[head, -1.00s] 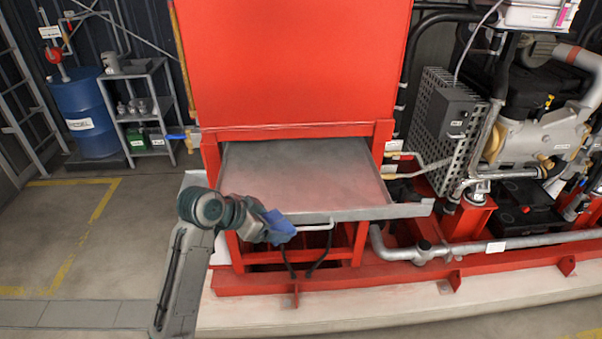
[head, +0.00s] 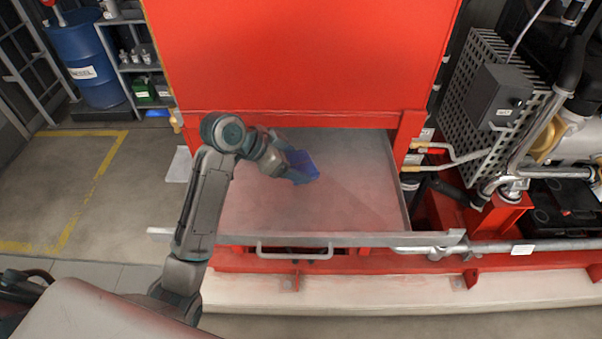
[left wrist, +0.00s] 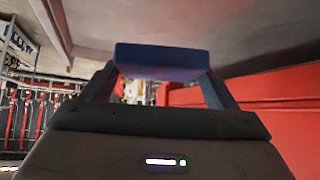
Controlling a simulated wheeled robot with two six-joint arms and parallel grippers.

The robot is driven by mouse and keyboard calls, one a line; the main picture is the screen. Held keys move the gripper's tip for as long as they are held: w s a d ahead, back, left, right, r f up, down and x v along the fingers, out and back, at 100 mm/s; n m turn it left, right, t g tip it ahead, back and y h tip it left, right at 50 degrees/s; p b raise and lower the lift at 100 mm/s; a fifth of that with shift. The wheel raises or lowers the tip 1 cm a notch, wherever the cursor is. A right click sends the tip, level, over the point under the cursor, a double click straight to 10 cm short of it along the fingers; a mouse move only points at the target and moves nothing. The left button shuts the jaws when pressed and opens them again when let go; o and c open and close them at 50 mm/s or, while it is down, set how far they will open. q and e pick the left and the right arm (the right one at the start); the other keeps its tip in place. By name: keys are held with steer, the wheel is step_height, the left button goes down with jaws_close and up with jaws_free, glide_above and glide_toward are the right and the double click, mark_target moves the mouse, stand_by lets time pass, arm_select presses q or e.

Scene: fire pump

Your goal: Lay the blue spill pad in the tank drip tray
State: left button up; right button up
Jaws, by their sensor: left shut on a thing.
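The blue spill pad (head: 303,164) is held between the fingers of my left gripper (head: 298,174). It also shows in the left wrist view (left wrist: 162,60), where a finger stands on each side of it. In the head view the pad is over the grey tank drip tray (head: 330,210), left of the tray's middle. The tray juts out from under the red tank and its visible floor is bare. I cannot tell from these frames how high the pad is above the tray floor. My right gripper is not in view.
The red tank (head: 300,60) stands behind and above the tray. The tray's front wall has a handle (head: 294,255). A perforated guard (head: 490,90) and pipes are on the right. A blue drum (head: 85,65) and a shelf stand at the left back. The floor at left is clear.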

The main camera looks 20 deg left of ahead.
arm_select(q)
steer(key=f, duration=0.1)
steer(key=s+f+b, duration=0.1)
steer(key=f, duration=0.2)
steer(key=shift+s+f, duration=0.3)
steer(key=shift+s, duration=0.05)
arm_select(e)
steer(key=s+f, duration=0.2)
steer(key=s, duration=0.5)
arm_select(q)
steer(key=shift+w+f+b, duration=0.15)
steer(key=shift+f+b, duration=0.15)
steer(key=shift+b, duration=0.15)
steer(key=f+b, duration=0.3)
steer(key=shift+w+f, duration=0.15)
steer(key=shift+w, duration=0.15)
steer(key=shift+f+b, duration=0.3)
steer(key=o, duration=0.9)
steer(key=shift+s, duration=0.1)
steer(key=shift+r, duration=0.1)
steer(key=b+v, duration=0.3)
steer(key=v, duration=0.9)
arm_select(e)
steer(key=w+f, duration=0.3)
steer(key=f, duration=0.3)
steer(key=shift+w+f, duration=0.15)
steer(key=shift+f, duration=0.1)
